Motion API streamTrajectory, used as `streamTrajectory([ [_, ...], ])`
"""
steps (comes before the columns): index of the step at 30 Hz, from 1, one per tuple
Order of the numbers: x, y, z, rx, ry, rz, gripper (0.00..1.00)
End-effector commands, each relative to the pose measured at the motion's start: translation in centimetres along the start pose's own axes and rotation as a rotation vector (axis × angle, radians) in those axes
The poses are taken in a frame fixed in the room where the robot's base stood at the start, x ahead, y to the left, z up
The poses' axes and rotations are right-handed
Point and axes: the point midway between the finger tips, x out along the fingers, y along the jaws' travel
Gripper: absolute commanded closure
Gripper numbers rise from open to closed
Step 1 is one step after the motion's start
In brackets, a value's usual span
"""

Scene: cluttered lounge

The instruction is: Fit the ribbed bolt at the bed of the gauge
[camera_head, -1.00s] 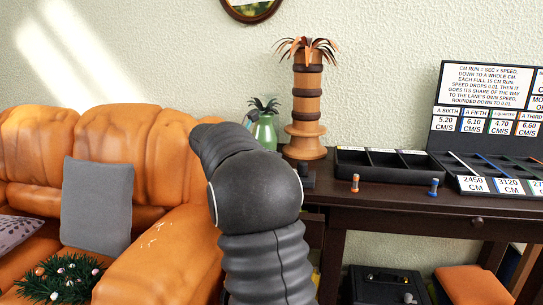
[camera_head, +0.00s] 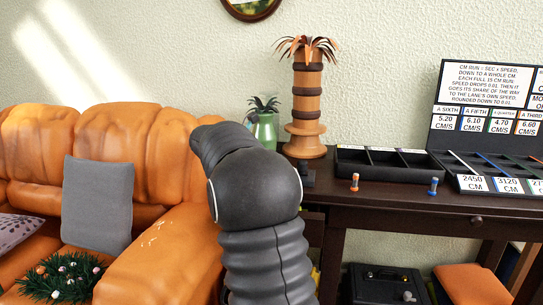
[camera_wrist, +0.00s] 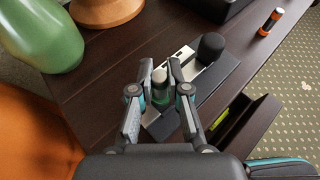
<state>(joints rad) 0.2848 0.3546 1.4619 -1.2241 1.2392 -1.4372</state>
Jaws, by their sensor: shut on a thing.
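In the wrist view my gripper (camera_wrist: 161,72) is shut on a small bolt (camera_wrist: 160,79) with a pale top and a green lower part. The gauge (camera_wrist: 218,77) lies under and beside it on the dark table, with a dark base, a pale metal bed (camera_wrist: 182,56) and a round black post. The bolt is over the bed's near part; I cannot tell whether it touches, and its lower end is hidden. Ribs are too small to make out. In the head view my arm hides the gripper and the bolt.
An orange bolt (camera_head: 355,183) and a blue bolt (camera_head: 434,187) stand on the table (camera_head: 390,201). Behind are a black compartment tray (camera_head: 370,174), a sign board (camera_head: 487,105), a green vase (camera_head: 265,133) and a wooden tower (camera_head: 306,110). An open compartment (camera_wrist: 246,133) is right of the gauge.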

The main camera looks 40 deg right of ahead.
Motion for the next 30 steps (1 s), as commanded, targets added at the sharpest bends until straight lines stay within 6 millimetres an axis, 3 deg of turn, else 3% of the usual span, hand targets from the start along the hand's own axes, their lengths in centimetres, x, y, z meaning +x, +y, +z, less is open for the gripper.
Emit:
streamTrajectory([
  [14, 0.41, 0.01, -0.97, 0.000, 0.000, 0.000, 1.00],
  [15, 0.40, 0.01, -0.94, 0.000, 0.000, 0.001, 0.80],
  [18, 0.39, 0.01, -0.92, 0.000, 0.000, 0.000, 0.56],
  [30, -0.21, 0.06, -0.93, 0.000, 0.000, 0.002, 0.56],
])
